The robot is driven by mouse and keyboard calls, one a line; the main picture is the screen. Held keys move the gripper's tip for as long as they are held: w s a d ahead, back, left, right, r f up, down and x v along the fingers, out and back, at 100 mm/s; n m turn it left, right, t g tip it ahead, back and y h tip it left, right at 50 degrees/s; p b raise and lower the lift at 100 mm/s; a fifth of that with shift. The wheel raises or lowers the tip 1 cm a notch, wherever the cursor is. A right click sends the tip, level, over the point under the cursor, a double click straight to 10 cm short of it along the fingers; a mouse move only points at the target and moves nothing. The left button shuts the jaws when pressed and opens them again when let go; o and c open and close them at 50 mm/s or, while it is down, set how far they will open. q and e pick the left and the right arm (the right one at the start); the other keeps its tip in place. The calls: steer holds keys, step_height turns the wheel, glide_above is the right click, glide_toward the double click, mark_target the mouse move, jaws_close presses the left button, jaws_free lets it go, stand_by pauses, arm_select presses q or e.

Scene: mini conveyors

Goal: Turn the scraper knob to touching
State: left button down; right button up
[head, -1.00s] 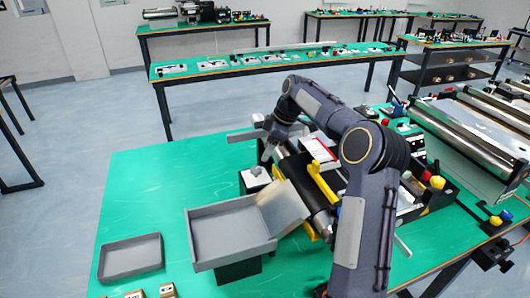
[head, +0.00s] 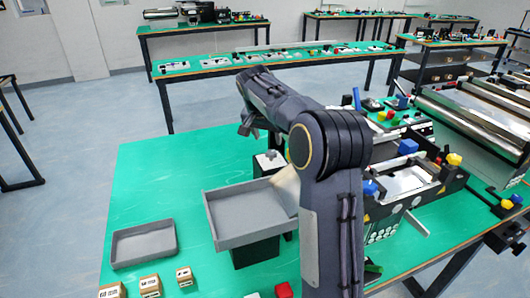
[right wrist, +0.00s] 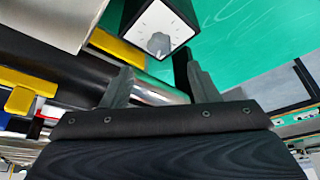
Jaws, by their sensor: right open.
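The scraper knob (right wrist: 158,43) is a small grey knob on the white dial face of a black box. It sits just beyond my fingertips in the right wrist view. In the head view the knob box (head: 268,160) stands behind the grey tray, with its white top showing. My right gripper (right wrist: 160,72) is open and empty, its two fingers spread below the knob and apart from it. In the head view the right gripper (head: 246,126) hangs above and behind the box, partly hidden by my arm. The scraper is mostly hidden behind my arm. My left gripper is not in view.
A grey tray (head: 215,232) on a black stand is in front of the knob box. A lower grey tray (head: 118,248) and several labelled blocks lie at the left front. In the right wrist view, a dark roller (right wrist: 70,62) and yellow bracket (right wrist: 20,100) lie left of the knob.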

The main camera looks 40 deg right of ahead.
mark_target(271, 152)
steer(key=x, duration=0.7)
steer(key=shift+f+p, duration=0.2)
steer(key=shift+p, duration=0.2)
steer(key=c, duration=1)
